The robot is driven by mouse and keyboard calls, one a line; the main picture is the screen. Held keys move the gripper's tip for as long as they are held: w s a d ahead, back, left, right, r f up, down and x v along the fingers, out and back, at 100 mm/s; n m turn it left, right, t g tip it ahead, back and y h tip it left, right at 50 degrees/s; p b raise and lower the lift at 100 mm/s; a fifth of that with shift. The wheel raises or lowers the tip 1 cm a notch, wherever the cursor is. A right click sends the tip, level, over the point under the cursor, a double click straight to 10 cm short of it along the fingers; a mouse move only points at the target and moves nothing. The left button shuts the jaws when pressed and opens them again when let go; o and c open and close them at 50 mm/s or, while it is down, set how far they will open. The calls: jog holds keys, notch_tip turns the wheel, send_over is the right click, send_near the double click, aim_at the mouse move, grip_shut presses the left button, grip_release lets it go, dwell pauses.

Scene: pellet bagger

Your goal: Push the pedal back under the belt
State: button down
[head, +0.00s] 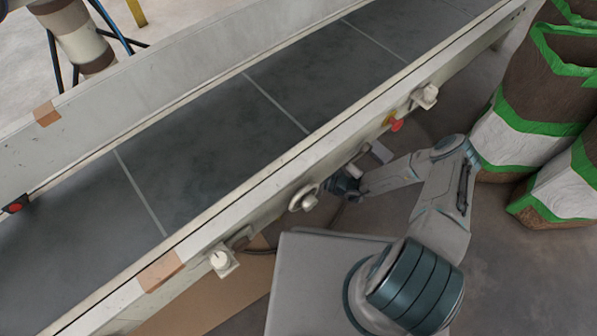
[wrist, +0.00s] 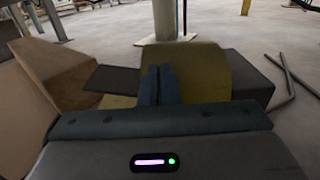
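In the wrist view my gripper (wrist: 159,70) points forward with its two dark blue fingers side by side, shut, with nothing seen between them. An olive-yellow piece (wrist: 205,68), which looks like the pedal or its cover, stands just beyond and around the fingertips. Dark blocks flank it; I cannot tell whether the fingers touch it. In the head view my wrist is low beside the near rail of the belt (head: 205,165), and the fingertips are hidden. The pedal cannot be made out there.
The near rail (head: 330,135) carries knobs and a red button (head: 396,125). Brown cardboard (head: 205,300) lies below the rail; a brown box (wrist: 60,68) is at left in the wrist view. Bags with green bands (head: 535,120) stand at right. A post (wrist: 165,20) rises behind the olive piece.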

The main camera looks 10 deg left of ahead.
jog(key=shift+w+a, duration=0.25)
jog(key=shift+a, duration=0.05)
jog(key=s+d+p, duration=0.2)
jog(key=s+d, duration=0.1)
jog(key=d, duration=1.1)
jog(key=shift+s+d+p, duration=0.2)
jog(key=shift+p, duration=0.2)
